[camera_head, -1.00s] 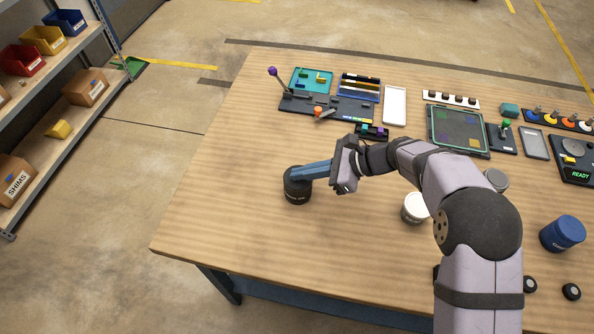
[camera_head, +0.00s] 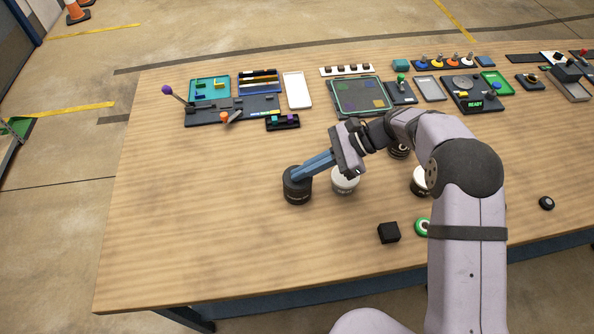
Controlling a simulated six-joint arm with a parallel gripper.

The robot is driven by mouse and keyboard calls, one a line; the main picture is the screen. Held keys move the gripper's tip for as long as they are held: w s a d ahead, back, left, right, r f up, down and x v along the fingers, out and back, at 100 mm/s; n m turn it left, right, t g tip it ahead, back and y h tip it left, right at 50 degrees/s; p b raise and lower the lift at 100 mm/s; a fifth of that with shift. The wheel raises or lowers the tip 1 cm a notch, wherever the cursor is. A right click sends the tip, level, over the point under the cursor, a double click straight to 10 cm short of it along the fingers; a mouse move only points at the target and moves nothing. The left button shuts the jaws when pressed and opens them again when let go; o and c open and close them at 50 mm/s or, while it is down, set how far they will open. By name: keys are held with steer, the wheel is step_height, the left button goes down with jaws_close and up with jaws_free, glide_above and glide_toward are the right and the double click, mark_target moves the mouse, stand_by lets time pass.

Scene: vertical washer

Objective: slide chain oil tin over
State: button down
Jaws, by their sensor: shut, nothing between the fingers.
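A dark cylindrical tin (camera_head: 297,187) stands upright on the wooden table, left of centre; its label is too small to read, so I cannot be sure that it is the chain oil tin. My gripper (camera_head: 305,173) reaches down to it from the right. Its long blue fingers are shut together, with the tips at the tin's upper right side. They appear to touch it, but the exact contact is hard to see.
Another white tin (camera_head: 420,182) is partly hidden by my arm. A black cube (camera_head: 388,232) lies in front. Panels and trays line the back. The table's left side is clear.

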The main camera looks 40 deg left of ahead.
steer(key=shift+d+f, duration=0.25)
steer(key=shift+f, duration=0.3)
steer(key=shift+w+a+r+p, duration=0.1)
steer(key=shift+w+r+p, duration=0.05)
steer(key=shift+r+p, duration=0.9)
steer(key=w+d+b, duration=0.2)
steer(key=w+d, duration=0.1)
steer(key=w+d+b, duration=0.2)
steer(key=w+d, duration=0.2)
steer(key=shift+w+d+f+b, duration=0.15)
steer(key=shift+w+d+b, duration=0.1)
steer(key=shift+b, duration=0.15)
steer(key=shift+w+d, duration=0.5)
